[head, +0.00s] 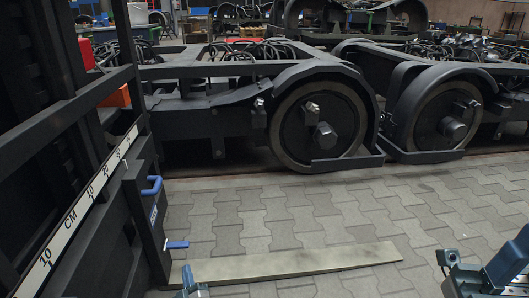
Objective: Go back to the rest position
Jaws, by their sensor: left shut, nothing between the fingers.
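My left gripper (189,277) shows only as a small blue-grey tip at the bottom edge, left of the middle. It is shut and holds nothing. It is in front of the left end of a flat pale plank lying on the paving. My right gripper (447,260) shows in part at the bottom right corner, with grey metal and blue parts. Its fingers are too cut off to tell whether they are open or shut. No separate task object is in view.
Two bogie wheels (318,128) (447,115) stand behind on dark frames. A black rack with a centimetre scale (85,203) and blue handles (152,186) fills the left side. The plank (285,262) lies on the floor. The grey paving (290,215) between is clear.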

